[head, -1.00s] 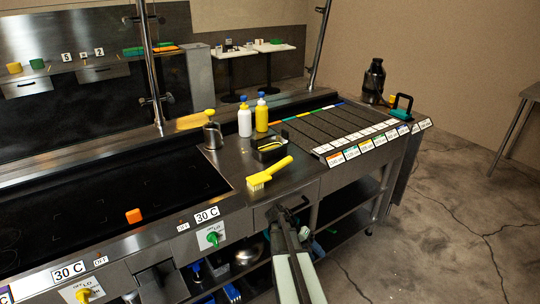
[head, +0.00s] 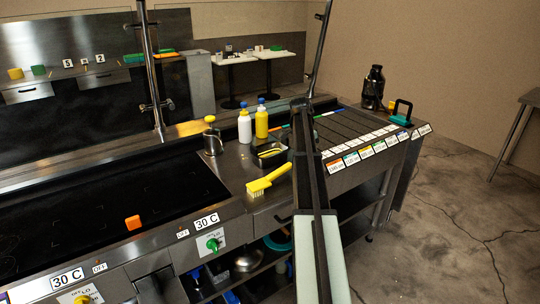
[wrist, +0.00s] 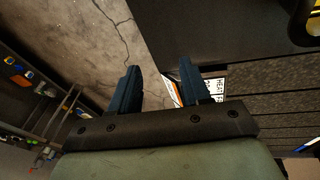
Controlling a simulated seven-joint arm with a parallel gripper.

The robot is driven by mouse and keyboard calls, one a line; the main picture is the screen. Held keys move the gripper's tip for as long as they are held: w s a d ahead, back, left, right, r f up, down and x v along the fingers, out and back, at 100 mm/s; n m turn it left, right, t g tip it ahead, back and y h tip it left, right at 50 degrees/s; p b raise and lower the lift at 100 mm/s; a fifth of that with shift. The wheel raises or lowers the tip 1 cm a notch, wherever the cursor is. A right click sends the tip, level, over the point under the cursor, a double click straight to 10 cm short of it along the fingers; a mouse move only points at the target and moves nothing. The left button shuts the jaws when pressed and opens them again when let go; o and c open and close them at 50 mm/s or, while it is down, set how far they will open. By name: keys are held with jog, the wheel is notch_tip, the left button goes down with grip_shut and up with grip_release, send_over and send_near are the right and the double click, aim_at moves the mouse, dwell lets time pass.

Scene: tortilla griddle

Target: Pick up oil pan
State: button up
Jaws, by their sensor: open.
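A small dark rectangular pan (head: 259,157) with something yellow in it sits on the steel counter in the head view, just left of my arm; I take it for the oil pan. A black and yellow object (wrist: 304,22), which may be the same pan, is cut off at the top right of the wrist view. My gripper (wrist: 158,75) is open, its two blue fingers apart with nothing between them. Floor and the counter's front edge show beyond the fingers. In the head view my arm stands in front of the counter and its fingers cannot be made out.
A yellow brush (head: 268,178) lies in front of the pan. White (head: 244,127) and yellow (head: 262,122) bottles stand behind it. The slatted rack with labels (head: 350,140) lies right.

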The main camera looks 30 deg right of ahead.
aim_at(276, 154)
jog(key=w+a+r+n+t+y, duration=0.1)
jog(key=w+a+r, duration=0.3)
jog(key=w, duration=0.2)
jog(key=w+a+r+n+t+y, duration=0.1)
jog(key=w+a+r+t, duration=0.1)
jog(key=w+a+r, duration=0.3)
jog(key=f, duration=0.3)
jog(key=w+d+f, duration=0.1)
jog(key=f, duration=0.2)
jog(key=d+f, duration=0.1)
jog(key=f, duration=0.2)
jog(key=shift+w+f, duration=0.25)
jog(key=shift+w+a+f, duration=0.1)
jog(key=shift+f, duration=1.2)
jog(key=shift+w+a+f, duration=0.1)
jog(key=shift+f, duration=1.2)
jog(key=shift+c, duration=0.5)
grip_shut()
